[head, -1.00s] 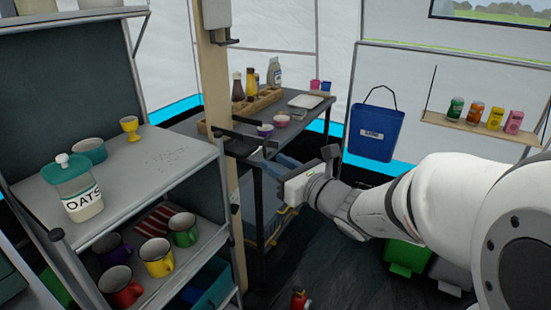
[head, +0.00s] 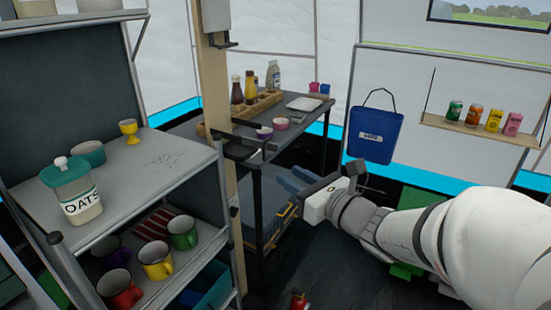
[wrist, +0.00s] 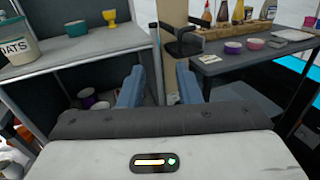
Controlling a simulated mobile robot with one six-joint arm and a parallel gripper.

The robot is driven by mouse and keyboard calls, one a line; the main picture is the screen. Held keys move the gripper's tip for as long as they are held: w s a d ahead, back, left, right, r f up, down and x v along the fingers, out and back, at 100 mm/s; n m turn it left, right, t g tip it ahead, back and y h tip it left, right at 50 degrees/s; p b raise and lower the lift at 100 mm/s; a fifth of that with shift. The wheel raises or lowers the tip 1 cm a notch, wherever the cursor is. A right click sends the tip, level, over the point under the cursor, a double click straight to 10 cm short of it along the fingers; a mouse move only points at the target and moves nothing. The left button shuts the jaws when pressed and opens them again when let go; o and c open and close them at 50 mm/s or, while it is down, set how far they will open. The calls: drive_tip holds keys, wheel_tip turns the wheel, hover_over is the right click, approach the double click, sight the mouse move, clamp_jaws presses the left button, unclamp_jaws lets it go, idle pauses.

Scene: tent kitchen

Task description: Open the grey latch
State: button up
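A dark grey latch (head: 238,138) with a bar is mounted on the wooden post (head: 218,105). It also shows in the wrist view (wrist: 181,42), ahead of and above the fingers. I cannot tell whether it is fastened. My gripper (head: 289,184) is right of and below the latch in the head view, beside the dark table. Its two blue fingers are apart, with nothing between them in the wrist view (wrist: 158,88). The gripper does not touch the latch.
A grey shelf unit (head: 150,165) with an oats jar (head: 80,190) and mugs stands left of the post. A dark table (head: 300,120) with bottles and bowls is behind the gripper. A blue bucket (head: 374,135) hangs at right.

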drive_tip(key=shift+b+v, duration=0.95)
drive_tip(key=shift+v, duration=0.3)
drive_tip(key=s+a+r+n+g+h+p, duration=0.15)
drive_tip(key=s+a+n+g+p, duration=0.35)
drive_tip(key=s+n+g+p, duration=0.85)
drive_tip(key=d+r+n+t+h+p, duration=0.1)
drive_tip(key=d+r+n+h+p, duration=0.4)
drive_tip(key=d+n+h+p, duration=0.3)
drive_tip(key=d+n+h, duration=0.1)
drive_tip(key=d+n, duration=0.2)
drive_tip(key=n, duration=0.4)
drive_tip(key=shift+r+t, duration=0.25)
drive_tip(key=shift+t, duration=0.1)
